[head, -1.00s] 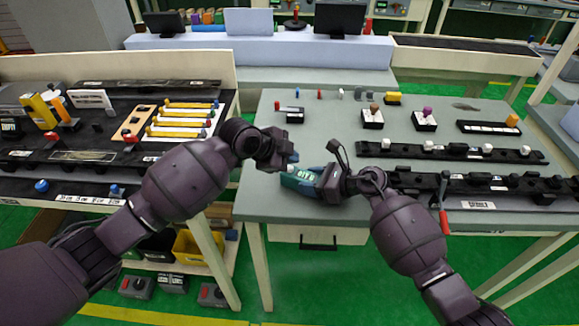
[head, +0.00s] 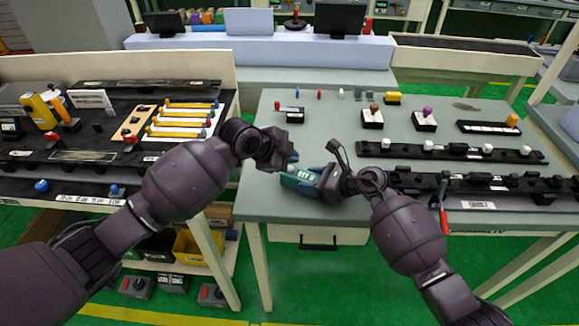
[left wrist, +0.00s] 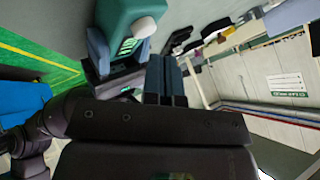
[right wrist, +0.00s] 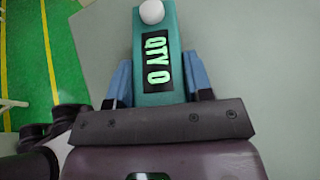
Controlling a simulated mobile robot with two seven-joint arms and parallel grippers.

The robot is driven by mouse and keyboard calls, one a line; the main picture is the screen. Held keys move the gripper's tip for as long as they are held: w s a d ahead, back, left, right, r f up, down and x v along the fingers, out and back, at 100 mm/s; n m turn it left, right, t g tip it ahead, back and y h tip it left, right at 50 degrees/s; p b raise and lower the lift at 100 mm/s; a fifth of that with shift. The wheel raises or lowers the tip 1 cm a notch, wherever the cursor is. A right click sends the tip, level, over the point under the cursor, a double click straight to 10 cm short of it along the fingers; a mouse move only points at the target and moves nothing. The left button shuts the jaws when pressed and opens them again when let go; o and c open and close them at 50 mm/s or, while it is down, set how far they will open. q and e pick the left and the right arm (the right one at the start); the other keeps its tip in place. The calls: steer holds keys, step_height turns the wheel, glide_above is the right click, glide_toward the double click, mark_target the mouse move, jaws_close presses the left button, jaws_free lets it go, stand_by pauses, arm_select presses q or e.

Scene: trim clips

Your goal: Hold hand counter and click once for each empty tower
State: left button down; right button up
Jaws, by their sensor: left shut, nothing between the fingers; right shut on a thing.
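The hand counter (head: 290,183) is a teal block above the front left of the grey table. In the right wrist view the counter (right wrist: 153,97) has a lit display reading QTY 0 and a white button (right wrist: 151,11) at its far end. My right gripper (head: 316,182) is shut on the counter, with blue fingers on both sides. My left gripper (head: 292,158) is shut and empty, just above and beside the counter. In the left wrist view its blue fingers (left wrist: 166,80) are apart from the white button (left wrist: 142,28). I cannot tell which items are the towers.
The grey table (head: 320,135) carries black rails (head: 460,152) with white clips and several small blocks with knobs (head: 372,118). A red-handled tool (head: 443,215) hangs at the front rail. A dark workbench (head: 75,155) with yellow bars stands left. The table's middle is clear.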

mark_target(290, 169)
arm_select(q)
steer(key=shift+f, duration=0.9)
stand_by(1.2)
steer(key=shift+r, duration=0.9)
steer(key=shift+r, duration=0.1)
steer(key=shift+r, duration=2.45)
arm_select(e)
steer(key=o, duration=1)
steer(key=shift+o, duration=0.2)
